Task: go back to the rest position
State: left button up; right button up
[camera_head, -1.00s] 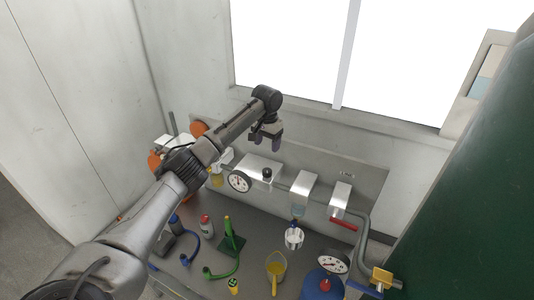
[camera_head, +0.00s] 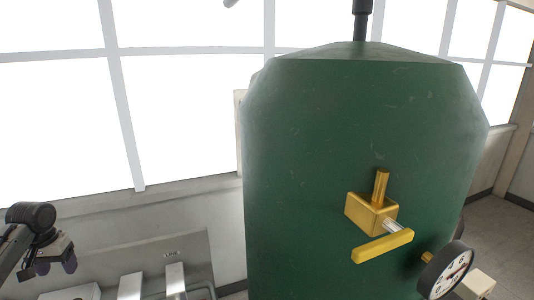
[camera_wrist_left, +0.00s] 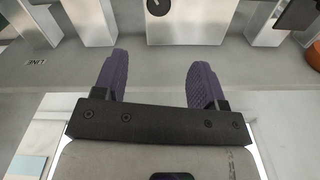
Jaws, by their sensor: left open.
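My left gripper (camera_head: 56,267) is at the lower left of the head view, on an arm that comes in from the left edge. In the left wrist view its two purple ribbed fingers (camera_wrist_left: 155,82) stand wide apart with nothing between them. The gripper is in front of a grey back panel (camera_wrist_left: 265,75) with metal boxes, and I see no contact with it. My right gripper is not in any view.
A large green tank (camera_head: 345,130) fills the middle of the head view. It carries a brass valve (camera_head: 371,213) with a yellow handle (camera_head: 383,246). A round gauge (camera_head: 446,270) is at the lower right. Metal boxes (camera_head: 175,279) line the panel at the lower left. Windows are behind.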

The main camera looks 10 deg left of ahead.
pick_arm(q)
jog(key=w+d+r+m+t+y, duration=0.2)
jog(key=w+d+r+t+y, duration=0.15)
jog(key=r, duration=0.35)
jog(key=w+d+r+m+t+y, duration=0.2)
jog(key=w+d+r+t, duration=0.15)
jog(key=r, duration=0.35)
jog(key=s+d+f+m+t+h+p, duration=0.1)
jog(key=s+d+m+t, duration=0.15)
jog(key=d, duration=0.75)
jog(key=s+d+f+m+t+p, duration=0.1)
jog(key=d+m+t, duration=0.15)
jog(key=d, duration=0.85)
jog(key=s+d+f+n+g+h+p, duration=0.1)
jog(key=s+d+f+h, duration=0.1)
jog(key=s+d+f, duration=0.4)
jog(key=s+d+f+h+p, duration=0.1)
jog(key=s+d+f+p, duration=0.1)
jog(key=s+d+f, duration=0.4)
jog(key=s+f+n+g+h+p, duration=0.1)
jog(key=s+f+g, duration=0.3)
jog(key=s+f, duration=0.4)
jog(key=s+d+f+g+h+p, duration=0.1)
jog(key=s+f+g+p, duration=0.1)
jog(key=s+f, duration=0.7)
jog(key=shift+s+d+f+n+g, duration=0.35)
jog(key=shift+s+g, duration=0.55)
jog(key=shift+s, duration=2.9)
